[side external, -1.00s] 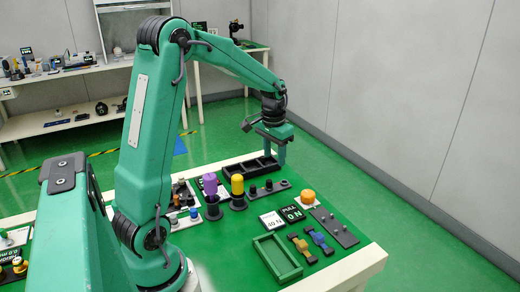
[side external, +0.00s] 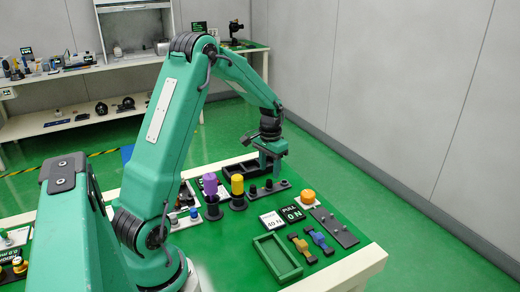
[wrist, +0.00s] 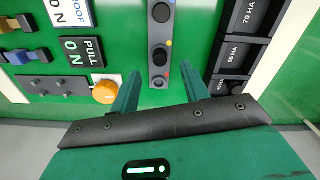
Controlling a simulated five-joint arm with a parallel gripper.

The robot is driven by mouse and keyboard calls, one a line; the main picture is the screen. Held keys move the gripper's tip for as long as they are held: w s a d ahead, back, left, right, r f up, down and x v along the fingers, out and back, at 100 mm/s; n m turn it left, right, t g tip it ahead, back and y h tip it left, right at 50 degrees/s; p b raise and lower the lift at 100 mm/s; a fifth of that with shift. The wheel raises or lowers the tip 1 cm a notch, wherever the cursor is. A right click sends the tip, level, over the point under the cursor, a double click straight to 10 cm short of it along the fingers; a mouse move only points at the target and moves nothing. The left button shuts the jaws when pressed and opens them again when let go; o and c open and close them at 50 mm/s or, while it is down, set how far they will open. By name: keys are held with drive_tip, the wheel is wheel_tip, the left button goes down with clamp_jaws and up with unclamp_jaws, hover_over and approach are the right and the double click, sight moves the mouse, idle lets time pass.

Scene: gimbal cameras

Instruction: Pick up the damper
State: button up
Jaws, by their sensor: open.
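Several dark round pieces, which look like the dampers, stand on a grey strip (side external: 275,188) behind the display. In the wrist view the strip (wrist: 160,30) runs from the top edge to between my fingers, with blue, yellow and red dots beside its places. One dark damper (wrist: 160,55) stands just beyond my fingertips. My gripper (wrist: 164,76) is open, its two green fingers straddling the strip's near end with nothing between them. In the side view my gripper (side external: 270,165) hangs above the table near the strip and the black tray.
A black compartment tray (side external: 240,170) is behind the strip; its labels (wrist: 249,17) include "70 HA". Purple (side external: 211,185) and yellow (side external: 237,186) cylinders stand left. An orange button (side external: 307,197), "PULL 0 N" display (side external: 291,214) and green tray (side external: 277,256) are nearer.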

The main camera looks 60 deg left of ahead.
sight(269, 181)
drive_tip(key=shift+f, duration=2.6)
clamp_jaws()
